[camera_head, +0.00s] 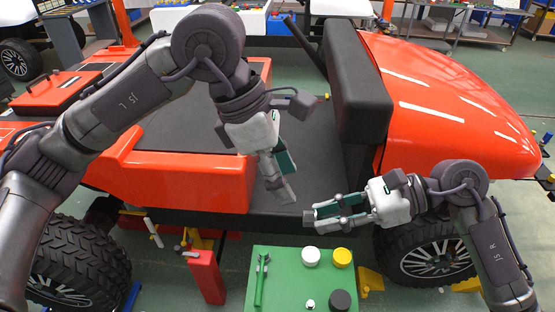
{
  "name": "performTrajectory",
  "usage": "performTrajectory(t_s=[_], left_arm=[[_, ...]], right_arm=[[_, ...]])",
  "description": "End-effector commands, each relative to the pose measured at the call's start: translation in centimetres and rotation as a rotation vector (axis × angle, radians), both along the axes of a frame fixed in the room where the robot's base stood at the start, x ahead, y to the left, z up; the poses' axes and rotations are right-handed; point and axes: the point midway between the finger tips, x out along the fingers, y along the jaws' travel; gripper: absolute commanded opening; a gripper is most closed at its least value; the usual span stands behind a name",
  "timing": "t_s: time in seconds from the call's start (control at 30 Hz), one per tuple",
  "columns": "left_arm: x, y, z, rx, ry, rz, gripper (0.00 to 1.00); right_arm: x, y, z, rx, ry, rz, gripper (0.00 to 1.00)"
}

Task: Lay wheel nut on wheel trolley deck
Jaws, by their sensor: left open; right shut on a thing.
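The green wheel trolley deck (285,292) stands at the bottom centre, below both grippers. My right gripper (318,213) points left above the far edge of the deck, beside the red cart. It is shut on a small dark piece at its fingertips, which I take for the wheel nut (308,217); the fingers hide part of it. My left gripper (287,182) hangs higher, in front of the cart's dark floor. It is open and empty, with its fingers pointing down.
On the deck are a green-handled tool (260,282), a white round piece (310,257), a yellow one (342,257), a black one (340,300) and a small white one (310,304). The cart's wheels (75,265) flank the deck. Some bare deck shows between these pieces.

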Motion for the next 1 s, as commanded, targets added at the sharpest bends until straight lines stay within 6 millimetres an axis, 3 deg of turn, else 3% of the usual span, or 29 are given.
performTrajectory(t_s=[0.2,0.43,0.9,1.0], left_arm=[[-0.2,-1.8,-4.1,-0.002,0.006,-0.002,0.54],[-0.1,-3.0,-7.2,-0.003,0.004,-0.001,0.54],[-0.1,-3.5,-8.3,-0.003,0.002,0.000,0.54],[-0.1,-3.5,-8.3,-0.004,0.002,0.000,0.38]], right_arm=[[0.0,0.0,0.0,0.000,0.000,0.000,0.00],[0.0,0.0,0.0,0.000,0.000,0.000,0.00],[0.0,0.0,0.0,0.000,0.000,0.000,0.00],[0.0,0.0,0.0,0.000,0.000,0.000,0.00]])
